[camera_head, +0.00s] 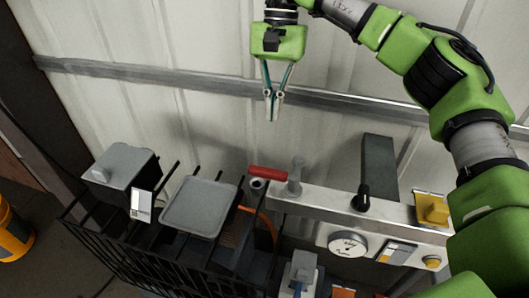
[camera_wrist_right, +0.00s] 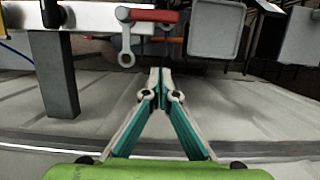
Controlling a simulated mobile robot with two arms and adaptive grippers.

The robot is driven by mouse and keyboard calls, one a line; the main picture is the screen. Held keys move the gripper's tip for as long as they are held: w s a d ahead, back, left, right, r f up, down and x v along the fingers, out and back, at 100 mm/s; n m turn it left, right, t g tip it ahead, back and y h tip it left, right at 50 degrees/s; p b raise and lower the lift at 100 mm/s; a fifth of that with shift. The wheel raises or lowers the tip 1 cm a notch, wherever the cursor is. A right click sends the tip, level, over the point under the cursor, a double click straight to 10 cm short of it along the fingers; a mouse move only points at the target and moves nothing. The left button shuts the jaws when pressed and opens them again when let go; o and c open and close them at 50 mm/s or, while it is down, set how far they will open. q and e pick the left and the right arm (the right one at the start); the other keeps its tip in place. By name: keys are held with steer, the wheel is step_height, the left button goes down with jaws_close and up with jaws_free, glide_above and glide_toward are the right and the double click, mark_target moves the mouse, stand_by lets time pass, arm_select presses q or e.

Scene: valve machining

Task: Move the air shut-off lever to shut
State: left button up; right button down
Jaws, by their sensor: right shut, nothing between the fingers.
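The air shut-off lever is most likely the red handle (camera_head: 268,173) at the left end of the pale metal beam. It points left along the beam in the head view. It also shows at the top of the right wrist view (camera_wrist_right: 152,15). A grey ringed bracket (camera_head: 295,175) stands at its right end and shows in the wrist view (camera_wrist_right: 127,45) too. My right gripper (camera_head: 273,117) is shut and empty, pointing down in front of the wall, above and apart from the red handle. In the wrist view its fingertips (camera_wrist_right: 160,72) meet. My left gripper is in neither view.
The beam (camera_head: 325,204) carries a black knob (camera_head: 361,199), a round gauge (camera_head: 347,244) and a yellow block (camera_head: 431,209). A grey post (camera_head: 378,165) rises behind it. A black rack with grey boxes (camera_head: 199,206) stands left. Space between gripper and handle looks clear.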

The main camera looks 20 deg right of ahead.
mark_target(268, 173)
steer(key=s+a+f+p, duration=0.3)
steer(key=s+f+p, duration=0.1)
steer(key=f, duration=0.3)
steer(key=shift+s+a+f, duration=0.15)
steer(key=shift+s+f, duration=0.2)
steer(key=shift+s, duration=0.5)
steer(key=shift+w, duration=0.1)
steer(key=shift+a, duration=0.1)
